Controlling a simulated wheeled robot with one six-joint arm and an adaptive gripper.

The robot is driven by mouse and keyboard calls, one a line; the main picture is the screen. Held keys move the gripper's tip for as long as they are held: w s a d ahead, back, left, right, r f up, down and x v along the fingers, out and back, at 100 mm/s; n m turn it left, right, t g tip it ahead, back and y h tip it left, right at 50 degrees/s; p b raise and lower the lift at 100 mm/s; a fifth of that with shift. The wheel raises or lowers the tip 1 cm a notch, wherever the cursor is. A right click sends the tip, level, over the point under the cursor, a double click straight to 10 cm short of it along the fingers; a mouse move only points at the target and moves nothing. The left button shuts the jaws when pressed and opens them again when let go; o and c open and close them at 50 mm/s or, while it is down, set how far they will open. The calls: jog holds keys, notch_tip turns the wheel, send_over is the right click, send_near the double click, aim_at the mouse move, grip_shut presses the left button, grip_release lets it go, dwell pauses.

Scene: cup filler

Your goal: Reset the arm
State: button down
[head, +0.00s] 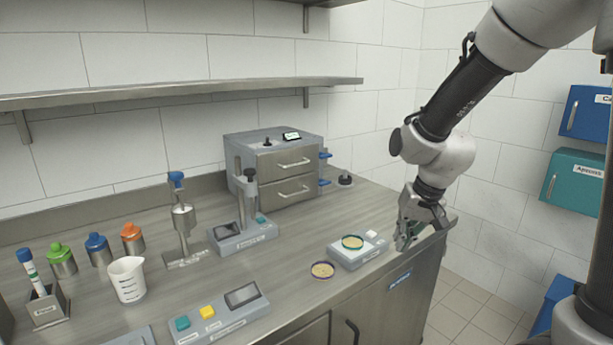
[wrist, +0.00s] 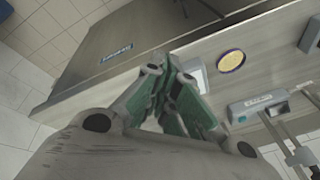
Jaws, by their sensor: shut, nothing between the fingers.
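My gripper (head: 408,240) hangs pointing down at the right front corner of the steel counter in the head view. Its fingers are shut and hold nothing; the green finger pads (wrist: 176,98) meet in the wrist view. My gripper stands apart from that dish. My arm comes down from the upper right of the head view, bent at the elbow.
A purple-rimmed dish (head: 322,270) lies on the counter. A grey two-drawer cabinet (head: 285,172) and a dispenser device (head: 243,235) stand behind. A shelf (head: 180,92) runs along the back wall. Blue (head: 588,112) and teal (head: 574,180) wall boxes hang at right. The floor (head: 463,300) beside the counter is clear.

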jog(key=s+d+r+h, duration=0.1)
jog(key=s+d+r, duration=0.5)
jog(key=s, duration=0.4)
jog(key=s+d+r+n+t, duration=0.1)
jog(key=s+d+r, duration=0.5)
jog(key=s+r, duration=0.2)
jog(key=shift+s+d+t+h, duration=0.3)
jog(key=shift+s+d+h, duration=0.1)
jog(key=shift+s, duration=0.5)
